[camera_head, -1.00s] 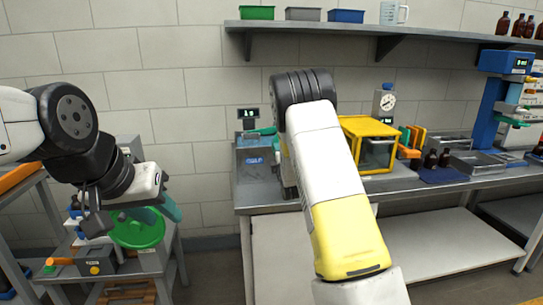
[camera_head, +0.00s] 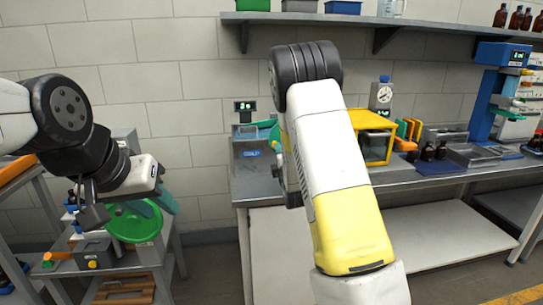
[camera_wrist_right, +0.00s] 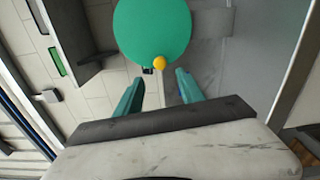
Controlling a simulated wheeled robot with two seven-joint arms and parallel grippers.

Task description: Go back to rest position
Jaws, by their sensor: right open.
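My left gripper (camera_head: 158,206) is at the left of the head view, its teal fingers pointing down in front of a green round tub (camera_head: 133,228). I see nothing held in it, but the gap between its fingers is unclear. My right arm crosses the middle of the head view and hides most of its own gripper. In the right wrist view my right gripper (camera_wrist_right: 158,95) has its two teal fingers apart with nothing between them. A flat green disc (camera_wrist_right: 152,28) with a yellow knob (camera_wrist_right: 159,63) lies beyond the fingertips.
A wall shelf (camera_head: 380,27) is above. A side cart (camera_head: 150,262) stands at the left under my left gripper.

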